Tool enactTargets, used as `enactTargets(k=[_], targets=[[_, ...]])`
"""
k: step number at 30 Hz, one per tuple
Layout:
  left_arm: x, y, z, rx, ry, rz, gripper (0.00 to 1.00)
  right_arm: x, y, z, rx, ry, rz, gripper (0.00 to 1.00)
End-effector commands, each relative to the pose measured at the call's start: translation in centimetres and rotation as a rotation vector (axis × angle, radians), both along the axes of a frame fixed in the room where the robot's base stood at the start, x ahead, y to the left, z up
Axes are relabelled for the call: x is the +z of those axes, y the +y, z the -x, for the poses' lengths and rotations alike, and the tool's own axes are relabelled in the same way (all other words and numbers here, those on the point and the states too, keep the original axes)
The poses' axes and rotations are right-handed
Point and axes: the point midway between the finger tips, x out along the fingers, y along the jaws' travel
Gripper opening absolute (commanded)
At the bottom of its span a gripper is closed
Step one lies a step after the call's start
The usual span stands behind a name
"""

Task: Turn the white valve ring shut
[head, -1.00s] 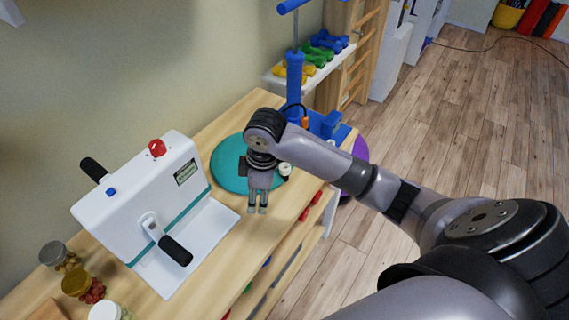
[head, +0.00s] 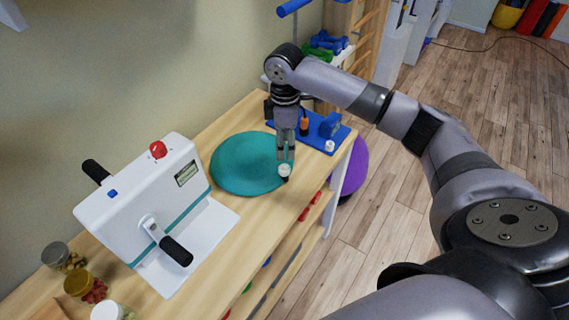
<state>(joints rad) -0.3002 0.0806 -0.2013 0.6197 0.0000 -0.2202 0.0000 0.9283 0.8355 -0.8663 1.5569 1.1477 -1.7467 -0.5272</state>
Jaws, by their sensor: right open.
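A small white ring (head: 284,171) with a dark part below it sits at the right edge of the teal round cushion (head: 236,167) on the wooden table. My right gripper (head: 286,156) points down just behind and above this ring in the picture. Its jaws are open and hold nothing. Its fingertips overlap the cushion's right edge, and I cannot tell whether they touch the ring. Another small white piece (head: 329,146) is on the blue base (head: 312,131) at the table's far end. My left gripper is not in view.
A white hand-crank machine (head: 150,205) with black handles and a red knob stands at the left. Lidded jars (head: 78,285) are at the near left. The wooden table (head: 240,222) is bare between cushion and front edge.

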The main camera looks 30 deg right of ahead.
Motion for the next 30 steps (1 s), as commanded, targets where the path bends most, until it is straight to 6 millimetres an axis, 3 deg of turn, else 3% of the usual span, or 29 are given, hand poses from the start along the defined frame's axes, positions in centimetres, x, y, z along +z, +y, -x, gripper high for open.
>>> enactTargets(k=[6,12,18,26,30], targets=[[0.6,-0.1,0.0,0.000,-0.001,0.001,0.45,-4.8,0.0,0.1,0.000,0.005,0.001,0.48],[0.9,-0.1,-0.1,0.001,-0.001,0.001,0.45,-7.9,0.1,0.0,0.000,0.002,-0.001,0.48],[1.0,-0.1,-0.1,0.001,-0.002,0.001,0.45,-9.2,0.0,0.0,0.002,0.000,0.001,0.48],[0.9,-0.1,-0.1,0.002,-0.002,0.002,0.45,-9.3,0.0,0.0,0.001,-0.001,0.000,0.48],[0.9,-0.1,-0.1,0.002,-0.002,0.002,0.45,-9.3,0.0,0.0,0.001,-0.001,0.000,0.40]])
